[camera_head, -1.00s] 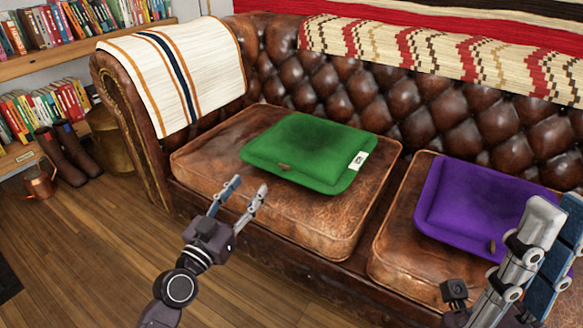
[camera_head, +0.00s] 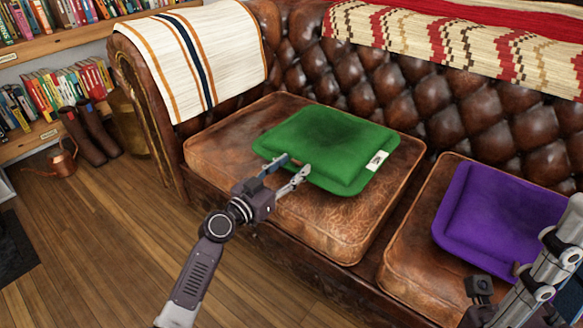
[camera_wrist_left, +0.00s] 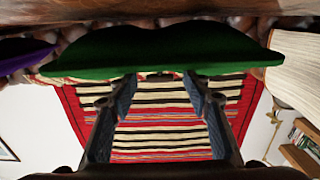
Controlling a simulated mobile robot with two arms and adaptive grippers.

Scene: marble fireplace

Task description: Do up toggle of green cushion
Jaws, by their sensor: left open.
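The green cushion (camera_head: 328,142) lies flat on the left seat of the sofa, with a white tag at its right edge. My left gripper (camera_head: 294,164) is open at the cushion's front edge, its two fingertips apart. A small brown toggle (camera_head: 297,162) seems to show between the fingertips, partly hidden. In the left wrist view the green cushion (camera_wrist_left: 165,50) spans the top, with my open left fingers (camera_wrist_left: 161,82) reaching up to its edge. A small dark piece sits between them, too small to tell. My right gripper is partly in view at the lower right, cut off by the frame.
A purple cushion (camera_head: 498,212) with a toggle partly behind my right arm lies on the right seat (camera_head: 402,275). The leather backrest (camera_head: 400,98) stands behind. A striped throw (camera_head: 205,60) covers the left armrest. The wooden floor (camera_head: 130,235) in front is clear.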

